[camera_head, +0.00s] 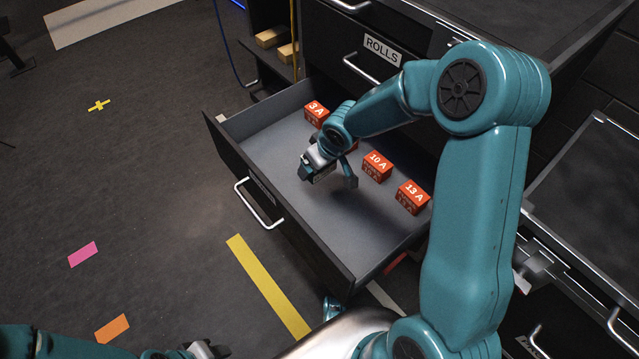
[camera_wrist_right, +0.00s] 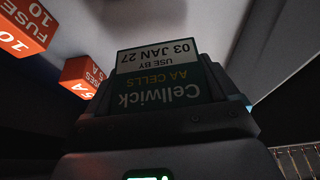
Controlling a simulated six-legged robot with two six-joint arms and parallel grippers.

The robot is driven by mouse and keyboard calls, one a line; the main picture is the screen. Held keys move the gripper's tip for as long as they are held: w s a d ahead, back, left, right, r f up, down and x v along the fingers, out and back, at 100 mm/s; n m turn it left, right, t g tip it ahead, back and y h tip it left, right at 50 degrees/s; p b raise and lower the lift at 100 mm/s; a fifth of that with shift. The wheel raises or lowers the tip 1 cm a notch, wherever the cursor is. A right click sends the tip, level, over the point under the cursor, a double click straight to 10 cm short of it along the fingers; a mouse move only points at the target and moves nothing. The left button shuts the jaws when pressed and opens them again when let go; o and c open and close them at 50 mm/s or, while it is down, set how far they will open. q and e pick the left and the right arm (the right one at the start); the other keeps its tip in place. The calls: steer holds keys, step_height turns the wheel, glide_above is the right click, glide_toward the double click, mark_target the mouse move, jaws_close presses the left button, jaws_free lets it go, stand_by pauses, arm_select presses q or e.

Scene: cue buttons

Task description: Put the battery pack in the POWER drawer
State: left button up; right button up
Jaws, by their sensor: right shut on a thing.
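A drawer (camera_head: 350,222) stands pulled out in the head view, with a label on its front that I cannot read. My right gripper (camera_head: 328,175) reaches down into the space of the drawer. It is shut on the battery pack (camera_wrist_right: 165,85), a dark green pack with a white strip, reading Cellwick AA CELLS in the right wrist view. In the head view the pack is mostly hidden by the gripper, and I cannot tell whether it touches the drawer floor. My left gripper (camera_head: 205,350) is low at the bottom edge, partly cut off, its jaws unclear.
Red fuse boxes stand in a row along the drawer's back side, marked 3 A (camera_head: 316,113), 10 A (camera_head: 377,166) and 13 A (camera_head: 413,197); another is partly behind my arm. A closed ROLLS drawer (camera_head: 390,75) is above. The drawer's front half is clear.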

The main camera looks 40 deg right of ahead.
mark_target(319, 186)
step_height(319, 186, down, 6)
steer(key=b, duration=0.3)
steer(key=shift+w+f, duration=0.1)
steer(key=shift+f, duration=0.1)
steer(key=o, duration=1)
steer(key=shift+c, duration=0.2)
steer(key=p+v, duration=0.6)
steer(key=v, duration=0.6)
